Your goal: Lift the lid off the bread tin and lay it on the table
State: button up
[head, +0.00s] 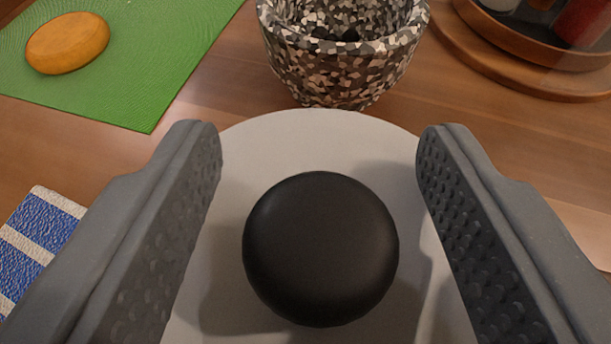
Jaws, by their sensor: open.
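The bread tin's lid (318,143) is a light grey-white disc with a round black knob (320,248) on top. It fills the lower middle of the view. My gripper (318,150) is open, with one dark grey textured finger on each side of the knob. There is a clear gap between each finger and the knob. The body of the tin is hidden beneath the lid.
A speckled stone mortar (335,70) stands just behind the lid. A green mat (130,95) with an orange-yellow round item (67,43) lies at upper left. A blue-and-white striped cloth (38,235) is at left. A round wooden tray (500,68) holds containers at upper right.

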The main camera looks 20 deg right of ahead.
jog(key=shift+w+d+f, duration=0.15)
jog(key=shift+w+d, duration=0.05)
jog(key=shift+w, duration=0.2)
jog(key=shift+c, duration=0.3)
jog(key=c, duration=1)
